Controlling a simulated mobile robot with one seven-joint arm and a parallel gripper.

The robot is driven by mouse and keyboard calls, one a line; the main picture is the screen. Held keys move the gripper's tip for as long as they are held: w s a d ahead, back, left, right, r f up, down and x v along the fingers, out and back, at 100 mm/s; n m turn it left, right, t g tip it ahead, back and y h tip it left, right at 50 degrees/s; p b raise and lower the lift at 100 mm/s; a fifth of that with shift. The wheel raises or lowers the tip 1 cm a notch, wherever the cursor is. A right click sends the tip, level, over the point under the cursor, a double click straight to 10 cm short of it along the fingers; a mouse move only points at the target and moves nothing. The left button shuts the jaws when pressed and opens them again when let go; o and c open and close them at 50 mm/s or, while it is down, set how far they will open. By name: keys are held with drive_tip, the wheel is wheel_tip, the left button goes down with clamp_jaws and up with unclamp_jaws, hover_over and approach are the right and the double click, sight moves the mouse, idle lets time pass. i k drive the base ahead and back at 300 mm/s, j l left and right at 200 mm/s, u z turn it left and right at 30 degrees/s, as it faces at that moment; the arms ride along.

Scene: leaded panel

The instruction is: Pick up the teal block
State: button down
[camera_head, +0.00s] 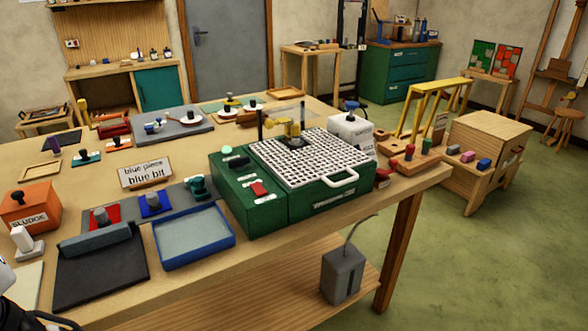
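A dark teal block-like piece (200,188) stands on the workbench, at the right end of a grey mat (178,202) and close to the left side of the green machine (248,200). Its exact shape is too small to tell. A flat teal piece with a black knob (86,158) lies farther back on the left of the bench. I cannot tell for sure which of the two is the teal block. White and black parts at the lower left edge look like my arm. My gripper's fingers are not in view.
On the mat are a blue block (155,204) and a red block (104,217), both with knobs. A blue-rimmed tray (194,262) lies in front. An orange box (30,206) stands left. A sign (145,173) stands behind the mat.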

sight(198, 189)
drive_tip(key=i+l+u, duration=0.25)
drive_tip(key=l, duration=0.2)
drive_tip(key=i+l+u, duration=0.1)
drive_tip(key=l+u, duration=0.15)
drive_tip(key=l, duration=0.15)
drive_tip(key=i+l+u, duration=0.2)
drive_tip(key=l, duration=0.3)
drive_tip(key=l+u, duration=0.25)
drive_tip(key=l, duration=0.2)
drive_tip(key=i+l+u, duration=0.1)
drive_tip(key=i, duration=0.3)
drive_tip(key=i+l, duration=0.1)
drive_tip(key=i, duration=0.45)
